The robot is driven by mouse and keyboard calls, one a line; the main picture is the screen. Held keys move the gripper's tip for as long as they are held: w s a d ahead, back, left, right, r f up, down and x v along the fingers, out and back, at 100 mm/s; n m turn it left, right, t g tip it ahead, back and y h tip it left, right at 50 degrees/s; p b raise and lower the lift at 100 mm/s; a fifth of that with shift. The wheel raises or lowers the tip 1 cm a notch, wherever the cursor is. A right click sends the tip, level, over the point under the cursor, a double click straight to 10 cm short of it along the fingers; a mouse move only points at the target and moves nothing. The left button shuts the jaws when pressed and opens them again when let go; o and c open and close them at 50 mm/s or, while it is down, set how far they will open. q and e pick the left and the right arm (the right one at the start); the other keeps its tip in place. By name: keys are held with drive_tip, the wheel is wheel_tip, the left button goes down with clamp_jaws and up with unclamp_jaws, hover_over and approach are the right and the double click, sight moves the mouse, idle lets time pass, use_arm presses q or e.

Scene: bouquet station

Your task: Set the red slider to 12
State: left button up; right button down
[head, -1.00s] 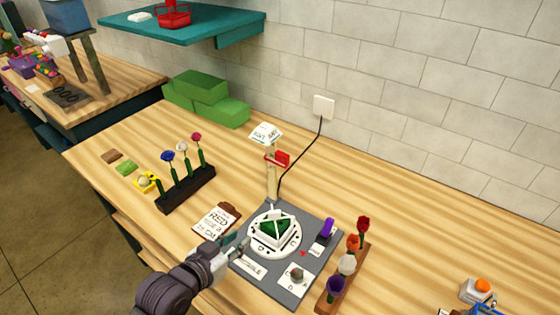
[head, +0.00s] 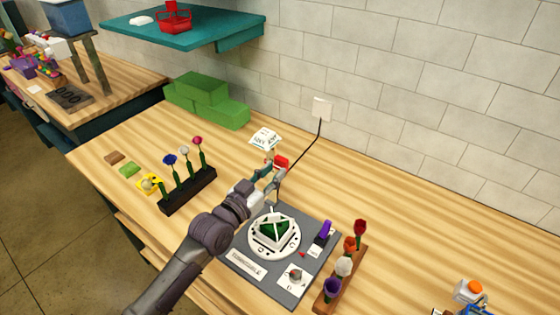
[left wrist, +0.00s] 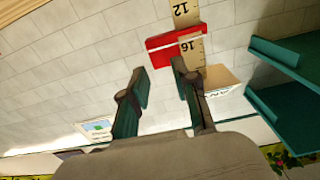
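The red slider (head: 281,162) sits high on the upright ruler post behind the turntable. In the left wrist view the red slider (left wrist: 172,47) crosses the wooden ruler (left wrist: 193,71), between the printed 12 and 16 and nearer the 16. My left gripper (head: 268,171) is raised at the post, close beside the slider. In the left wrist view its teal fingers (left wrist: 159,66) are apart with nothing between them, and the slider lies just beyond the tips. Contact cannot be told. My arm hides much of the post in the head view. My right gripper is not in view.
A white sign (head: 265,139) tops the post. The grey station board (head: 258,284) carries a turntable (head: 274,240) with a green and white piece. Flower racks stand left (head: 188,190) and right (head: 328,290). Green blocks (head: 207,101) lie by the wall. A teal shelf (head: 180,33) overhangs.

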sight(283, 164)
use_arm(q)
drive_tip(key=shift+x, duration=1.8)
drive_tip(key=shift+s, duration=0.1)
clamp_jaws()
